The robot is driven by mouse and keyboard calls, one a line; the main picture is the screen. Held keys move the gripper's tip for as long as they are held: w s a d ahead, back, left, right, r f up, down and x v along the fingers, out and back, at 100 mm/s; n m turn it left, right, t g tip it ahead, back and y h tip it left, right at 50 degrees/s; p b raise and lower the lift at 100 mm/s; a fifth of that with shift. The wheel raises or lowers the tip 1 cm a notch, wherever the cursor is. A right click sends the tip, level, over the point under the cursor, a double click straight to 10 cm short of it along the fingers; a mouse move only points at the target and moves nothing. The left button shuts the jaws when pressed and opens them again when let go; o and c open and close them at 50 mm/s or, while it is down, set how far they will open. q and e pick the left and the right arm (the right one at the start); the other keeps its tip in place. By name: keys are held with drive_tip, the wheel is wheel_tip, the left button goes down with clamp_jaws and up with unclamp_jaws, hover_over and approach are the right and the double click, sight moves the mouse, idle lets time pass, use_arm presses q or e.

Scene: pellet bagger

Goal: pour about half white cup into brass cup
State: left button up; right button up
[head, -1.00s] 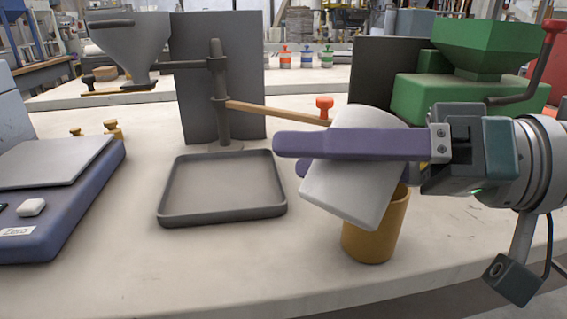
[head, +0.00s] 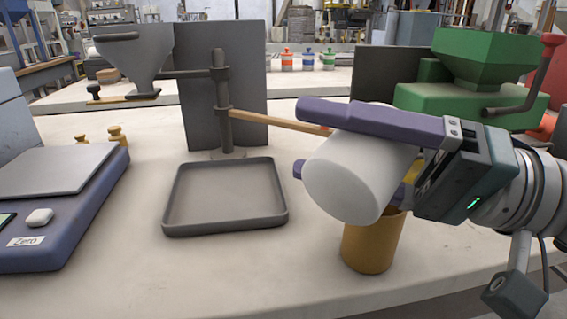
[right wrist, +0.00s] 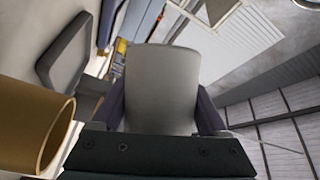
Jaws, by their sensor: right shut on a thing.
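The white cup (head: 345,178) is in my right gripper (head: 303,140), whose purple fingers are shut around its sides. The cup is strongly tilted, with a smooth round end toward the lower left; its mouth and contents are hidden. The brass cup (head: 370,245) stands upright on the bench just below, and the white cup and fingers cover most of its rim. In the right wrist view the white cup (right wrist: 163,85) is between the fingers and the brass cup (right wrist: 30,125) is at left. I cannot tell whether pellets are falling. My left gripper is out of view.
A dark shallow tray (head: 226,230) lies left of the cups. A scale (head: 65,210) with a Zero label stands at far left, with small brass weights (head: 117,136) behind. A hopper (head: 140,65) on a stand with a wooden lever is behind; a green machine (head: 470,100) is behind right.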

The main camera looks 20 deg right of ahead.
drive_tip(key=shift+d, duration=0.1)
idle(0.3)
drive_tip(key=shift+w+d+r+m+t+b, duration=0.2)
drive_tip(key=shift+m+t+b, duration=0.15)
drive_tip(key=shift+m, duration=0.15)
idle(0.4)
drive_tip(key=shift+d+r+m, duration=0.15)
drive_tip(key=shift+d+m, duration=0.1)
drive_tip(key=shift+m, duration=0.15)
idle(0.8)
drive_tip(key=shift+w+t, duration=0.1)
drive_tip(key=shift+t, duration=0.15)
idle(0.3)
drive_tip(key=shift+d+r+m+b, duration=0.1)
drive_tip(key=shift+r+m+b, duration=0.15)
drive_tip(key=shift+m, duration=0.35)
drive_tip(key=shift+d+m+t, duration=0.1)
drive_tip(key=shift+m+t, duration=0.2)
idle(0.8)
drive_tip(key=shift+w+d+r+m+y, duration=0.1)
drive_tip(key=shift+r+m+y, duration=0.05)
drive_tip(key=shift+m+y, duration=0.2)
idle(0.6)
drive_tip(key=shift+d+r+m+t, duration=0.1)
drive_tip(key=shift+m+t, duration=0.2)
drive_tip(key=shift+m, duration=0.05)
idle(0.5)
